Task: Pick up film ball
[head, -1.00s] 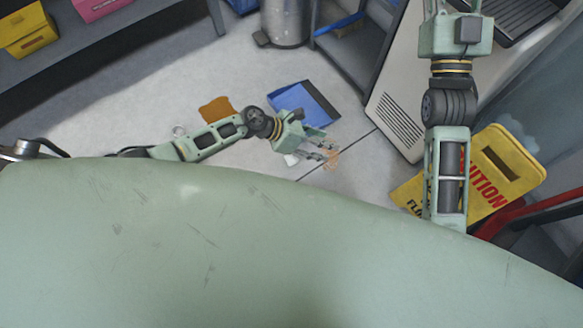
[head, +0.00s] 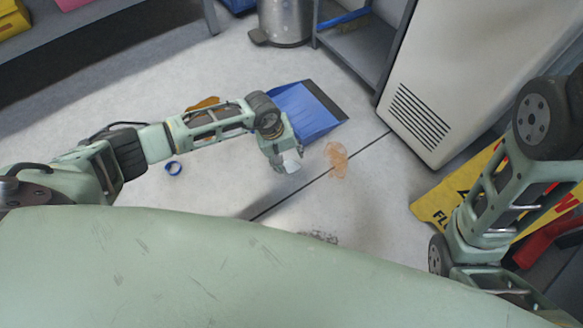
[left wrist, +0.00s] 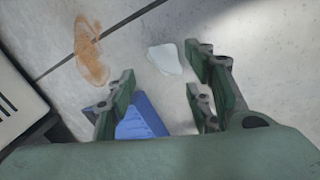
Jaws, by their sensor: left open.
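A whitish crumpled piece (left wrist: 166,58), which looks like the film ball, lies on the floor in the left wrist view, just beyond and between my fingertips. My left gripper (left wrist: 162,72) is open, with nothing between its fingers. In the head view the whitish piece (head: 291,161) shows beside the end of my left gripper (head: 282,157), which partly covers it. The gripper points down towards the floor, and I cannot tell its exact height. My right arm is at the right of the head view; its gripper is out of view.
A blue dustpan (head: 305,112) lies behind the left gripper. An orange translucent patch (head: 337,160) is to its right. A blue ring (head: 173,168) and a brown piece (head: 203,103) lie left.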

